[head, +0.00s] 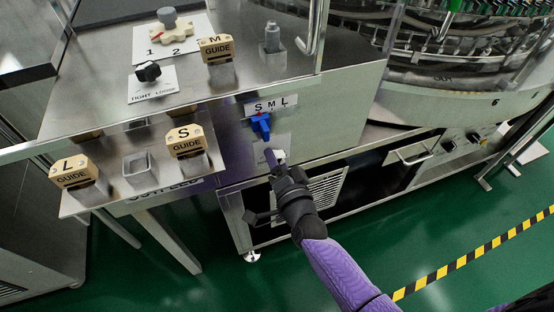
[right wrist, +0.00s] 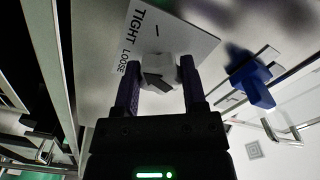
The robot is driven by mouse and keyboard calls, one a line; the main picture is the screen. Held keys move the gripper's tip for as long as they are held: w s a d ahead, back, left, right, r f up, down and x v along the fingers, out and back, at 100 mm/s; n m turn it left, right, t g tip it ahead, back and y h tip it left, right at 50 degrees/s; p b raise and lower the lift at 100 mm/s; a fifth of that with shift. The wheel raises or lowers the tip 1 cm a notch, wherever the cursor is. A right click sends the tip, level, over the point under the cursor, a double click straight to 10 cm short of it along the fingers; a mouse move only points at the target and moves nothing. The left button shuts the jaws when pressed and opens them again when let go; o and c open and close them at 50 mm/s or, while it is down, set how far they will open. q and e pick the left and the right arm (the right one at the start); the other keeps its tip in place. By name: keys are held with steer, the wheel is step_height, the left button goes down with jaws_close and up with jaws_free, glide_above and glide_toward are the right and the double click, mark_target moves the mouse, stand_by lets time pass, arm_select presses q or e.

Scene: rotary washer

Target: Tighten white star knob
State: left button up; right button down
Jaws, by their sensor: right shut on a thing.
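The white star knob (right wrist: 158,66) sits on a white label plate (right wrist: 190,35) that reads TIGHT and LOOSE, on the front panel below the blue handle. In the head view only a little of the knob (head: 281,154) shows beside the gripper. My right gripper (head: 272,160) reaches up to the panel from below. In the right wrist view its two dark fingers (right wrist: 160,80) stand on either side of the knob and are shut on it. A dark pointer-like piece shows on the knob's face. My left gripper is not in view.
A blue handle (head: 262,125) sits just above the knob, under an S M L label (head: 271,105). A black knob (head: 148,71) with its own TIGHT LOOSE label is on the upper surface. Wooden GUIDE blocks (head: 187,142) stand at left. Green floor (head: 360,255) is open in front.

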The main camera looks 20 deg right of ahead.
steer(key=m, duration=0.2)
steer(key=shift+m, duration=0.4)
steer(key=m, duration=0.3)
steer(key=shift+m+b, duration=0.35)
steer(key=shift+m, duration=0.25)
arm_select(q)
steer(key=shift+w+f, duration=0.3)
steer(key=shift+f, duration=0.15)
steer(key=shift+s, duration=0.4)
arm_select(e)
steer(key=shift+m, duration=0.4)
